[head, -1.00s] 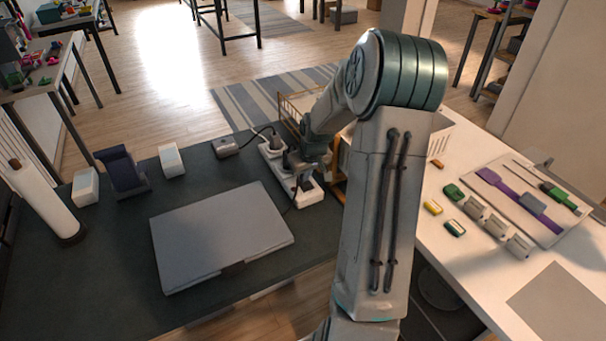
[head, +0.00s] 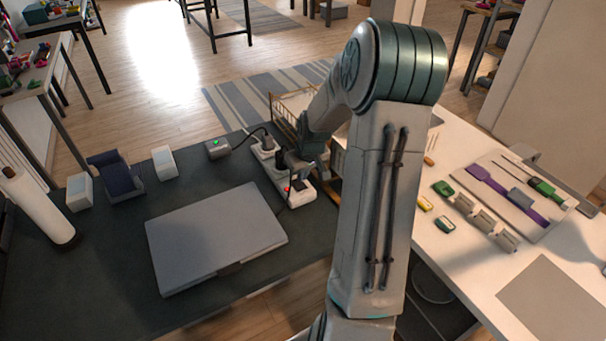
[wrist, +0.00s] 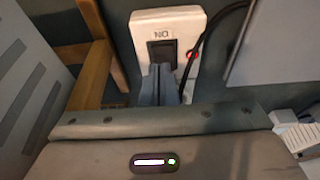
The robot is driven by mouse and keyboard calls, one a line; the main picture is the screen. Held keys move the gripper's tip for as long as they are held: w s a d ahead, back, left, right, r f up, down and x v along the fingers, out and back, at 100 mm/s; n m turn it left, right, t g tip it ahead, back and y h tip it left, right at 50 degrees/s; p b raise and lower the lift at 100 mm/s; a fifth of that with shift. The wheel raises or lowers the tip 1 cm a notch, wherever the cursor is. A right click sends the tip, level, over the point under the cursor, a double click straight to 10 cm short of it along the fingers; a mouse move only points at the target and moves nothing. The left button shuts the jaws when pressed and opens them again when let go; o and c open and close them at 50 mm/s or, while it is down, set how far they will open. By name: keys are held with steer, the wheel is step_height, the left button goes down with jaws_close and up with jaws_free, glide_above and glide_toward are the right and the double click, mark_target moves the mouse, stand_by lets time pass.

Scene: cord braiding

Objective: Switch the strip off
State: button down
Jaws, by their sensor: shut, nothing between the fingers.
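The white power strip (head: 304,198) lies on the dark table, with plugs in its far part. Its dark rocker switch (head: 298,184) is at the near end, with a lit red lamp (head: 287,189) beside it. In the wrist view the strip (wrist: 182,20) shows the switch (wrist: 160,48), an upside-down "ON" label and the glowing red lamp (wrist: 192,55). My gripper (wrist: 159,72) is shut and empty, its tips over the switch's lower edge in that view. I cannot tell whether they touch. In the head view my gripper (head: 291,165) is over the strip.
A grey adapter box (head: 216,148) with a green light is cabled to the strip. A closed laptop (head: 215,238) lies in front to the left. A wooden rack (head: 284,116) stands close behind the strip's right side. Dark table is bare between laptop and strip.

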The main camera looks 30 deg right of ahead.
steer(key=v, duration=1.1)
steer(key=shift+s+r, duration=0.2)
steer(key=shift+r, duration=0.1)
steer(key=shift+d, duration=0.1)
